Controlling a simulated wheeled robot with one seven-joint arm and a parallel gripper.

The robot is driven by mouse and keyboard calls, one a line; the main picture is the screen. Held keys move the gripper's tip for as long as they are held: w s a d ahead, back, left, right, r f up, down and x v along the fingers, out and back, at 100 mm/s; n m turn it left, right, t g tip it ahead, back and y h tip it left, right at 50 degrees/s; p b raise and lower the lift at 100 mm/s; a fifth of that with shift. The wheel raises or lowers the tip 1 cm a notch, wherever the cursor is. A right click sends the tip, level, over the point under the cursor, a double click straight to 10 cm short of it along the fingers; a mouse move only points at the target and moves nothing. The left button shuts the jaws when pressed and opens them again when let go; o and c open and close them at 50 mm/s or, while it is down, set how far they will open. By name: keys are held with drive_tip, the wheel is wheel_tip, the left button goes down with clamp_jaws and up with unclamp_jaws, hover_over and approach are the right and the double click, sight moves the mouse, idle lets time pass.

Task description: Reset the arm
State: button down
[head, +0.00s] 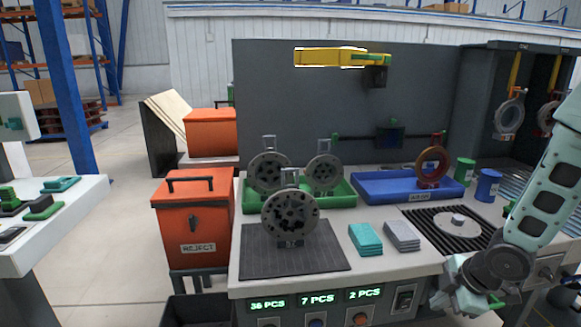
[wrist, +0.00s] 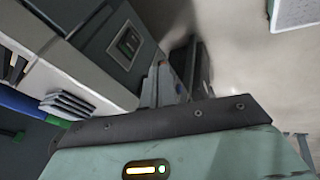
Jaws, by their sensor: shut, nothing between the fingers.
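My arm (head: 541,205) comes in from the right edge of the head view and bends down at the front right corner of the workbench. My gripper (wrist: 178,76) is shut and empty in the wrist view. It points past the bench front toward the floor, and its fingers are partly blurred. In the head view the wrist end of my arm hangs low beside the bench's front panel, and the fingertips cannot be made out clearly there.
The workbench (head: 385,272) carries a metal disc on a dark mat (head: 258,250), two discs at a green tray (head: 343,196), and a ring at a blue tray (head: 375,188). An orange reject bin (head: 190,222) stands left. Rings hang from hooks at right (head: 509,115).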

drive_tip(key=s+a+r+m+h+p, duration=0.1)
drive_tip(key=a+r+m+p, duration=0.1)
drive_tip(key=a+r, duration=0.7)
drive_tip(key=s+a+r+m+g+p, duration=0.2)
drive_tip(key=s+a+r, duration=0.5)
drive_tip(key=s, duration=0.3)
drive_tip(key=s+a+r+m+g+p, duration=0.2)
drive_tip(key=s+a+r, duration=0.5)
drive_tip(key=s, duration=0.4)
drive_tip(key=shift+a+r+m+h, duration=0.25)
drive_tip(key=shift+m+h, duration=0.15)
drive_tip(key=shift+m, duration=0.4)
